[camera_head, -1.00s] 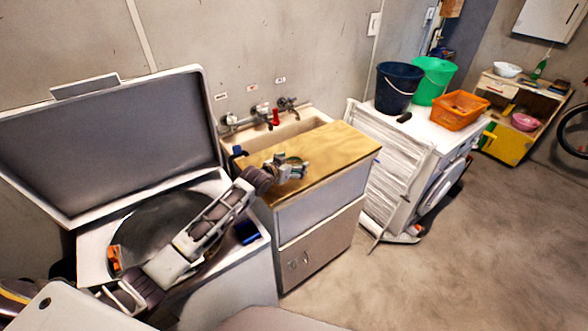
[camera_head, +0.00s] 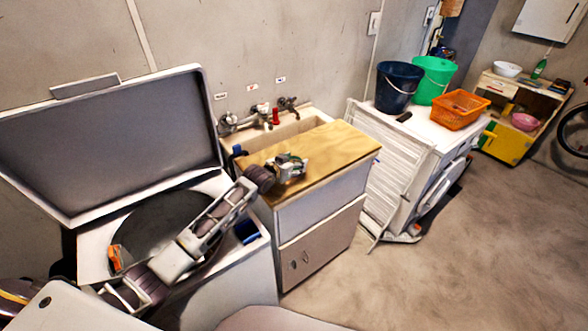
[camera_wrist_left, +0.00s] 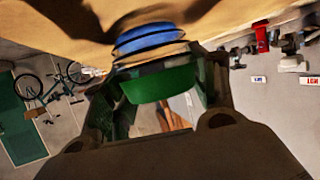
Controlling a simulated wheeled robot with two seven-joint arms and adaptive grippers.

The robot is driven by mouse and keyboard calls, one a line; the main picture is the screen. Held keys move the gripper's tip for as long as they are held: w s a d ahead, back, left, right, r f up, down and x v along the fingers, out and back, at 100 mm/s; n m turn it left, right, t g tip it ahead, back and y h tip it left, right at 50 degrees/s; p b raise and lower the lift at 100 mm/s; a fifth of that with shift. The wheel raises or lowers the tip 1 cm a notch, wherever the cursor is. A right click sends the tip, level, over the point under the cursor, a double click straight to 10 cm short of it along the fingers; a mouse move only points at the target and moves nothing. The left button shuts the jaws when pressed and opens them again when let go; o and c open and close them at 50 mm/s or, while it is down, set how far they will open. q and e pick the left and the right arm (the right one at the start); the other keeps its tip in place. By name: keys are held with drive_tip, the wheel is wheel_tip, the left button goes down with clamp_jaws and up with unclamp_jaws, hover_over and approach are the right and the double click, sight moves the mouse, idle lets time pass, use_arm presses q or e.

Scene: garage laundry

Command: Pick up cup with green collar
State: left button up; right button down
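The cup with green collar shows in the left wrist view as a blue ringed body with a broad green band (camera_wrist_left: 160,85). Its blue end faces the wooden worktop (camera_head: 335,145). My left gripper (camera_wrist_left: 160,90) has one finger on each side of the green band, close against it, and appears shut on it. In the head view my left gripper (camera_head: 290,167) is over the worktop, and its fingers largely hide the cup. My right gripper is not in view.
The sink (camera_head: 285,130) with taps is behind the worktop. An open-lidded washer (camera_head: 95,250) stands at left. Dark (camera_head: 398,88) and green (camera_head: 434,82) buckets and an orange basket (camera_head: 459,109) sit on a white machine at right. The floor (camera_head: 450,260) at front right is clear.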

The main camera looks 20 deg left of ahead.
use_arm(q)
drive_tip(key=shift+c, duration=0.5)
drive_tip(key=shift+r, duration=0.15)
wheel_tip(320, 180, up, 10)
drive_tip(key=shift+b, duration=0.4)
idle(0.6)
drive_tip(key=s+r+n+y, duration=0.2)
drive_tip(key=s+r, duration=0.1)
drive_tip(key=r, duration=1)
drive_tip(key=s+f, duration=0.8)
drive_tip(key=f, duration=0.2)
drive_tip(key=s+f+n+y, duration=0.1)
drive_tip(key=s+f, duration=0.7)
drive_tip(key=f, duration=0.3)
drive_tip(key=shift+f+y, duration=0.15)
drive_tip(key=shift+y, duration=0.15)
